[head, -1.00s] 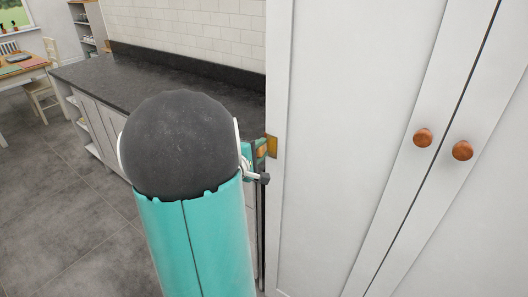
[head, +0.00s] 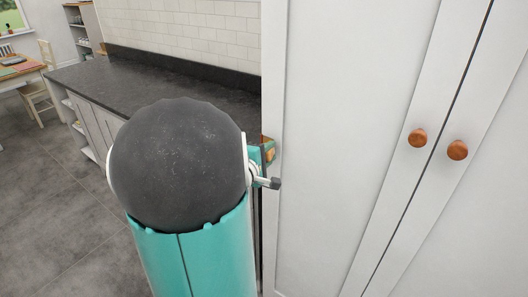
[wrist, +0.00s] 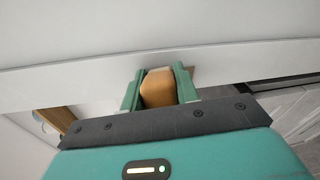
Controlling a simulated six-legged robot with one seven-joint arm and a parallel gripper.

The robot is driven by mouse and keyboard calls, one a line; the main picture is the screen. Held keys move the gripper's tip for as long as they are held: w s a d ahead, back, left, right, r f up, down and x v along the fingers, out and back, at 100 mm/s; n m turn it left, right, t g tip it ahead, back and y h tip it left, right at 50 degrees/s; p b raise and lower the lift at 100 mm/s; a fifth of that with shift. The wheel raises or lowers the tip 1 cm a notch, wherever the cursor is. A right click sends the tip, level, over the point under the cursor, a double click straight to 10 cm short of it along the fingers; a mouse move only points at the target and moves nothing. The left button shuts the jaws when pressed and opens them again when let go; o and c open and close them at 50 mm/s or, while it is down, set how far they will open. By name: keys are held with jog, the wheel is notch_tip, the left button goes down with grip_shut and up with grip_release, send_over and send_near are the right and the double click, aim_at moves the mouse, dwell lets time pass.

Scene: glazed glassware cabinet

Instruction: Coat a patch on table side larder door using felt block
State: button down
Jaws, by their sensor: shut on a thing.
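The table side larder door (head: 345,130) is the pale left door of a tall cupboard, shut, with a round wooden knob (head: 417,138). My gripper (head: 268,150) is at this door's left edge, partly hidden behind my arm. In the wrist view, its green fingers (wrist: 158,88) are shut on the orange-tan felt block (wrist: 158,90). The block's far end is at the pale door frame; whether it touches is hard to tell. A small brownish area shows beside the right fingertip; I cannot tell whether it is a patch or part of the block.
The right larder door (head: 500,200) has its own wooden knob (head: 457,150). A dark worktop (head: 150,80) over pale cupboards runs along the tiled wall at left. A table (head: 20,75) and chair (head: 42,95) stand far left. The grey floor (head: 50,200) at left is clear.

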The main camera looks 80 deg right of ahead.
aim_at(263, 140)
jog(key=shift+s+a, duration=0.35)
jog(key=shift+s, duration=0.45)
jog(key=shift+d+r, duration=0.1)
jog(key=shift+r, duration=0.6)
jog(key=shift+w+d, duration=0.35)
jog(key=shift+w, duration=0.55)
jog(key=shift+w+d, duration=0.4)
jog(key=shift+w, duration=0.5)
jog(key=shift+w+d, duration=0.35)
jog(key=shift+w, duration=0.55)
jog(key=v, duration=0.6)
jog(key=shift+w+f, duration=0.25)
jog(key=shift+f, duration=0.2)
jog(key=shift+v, duration=1.4)
jog(key=shift+w+f, duration=0.1)
jog(key=shift+f, duration=0.1)
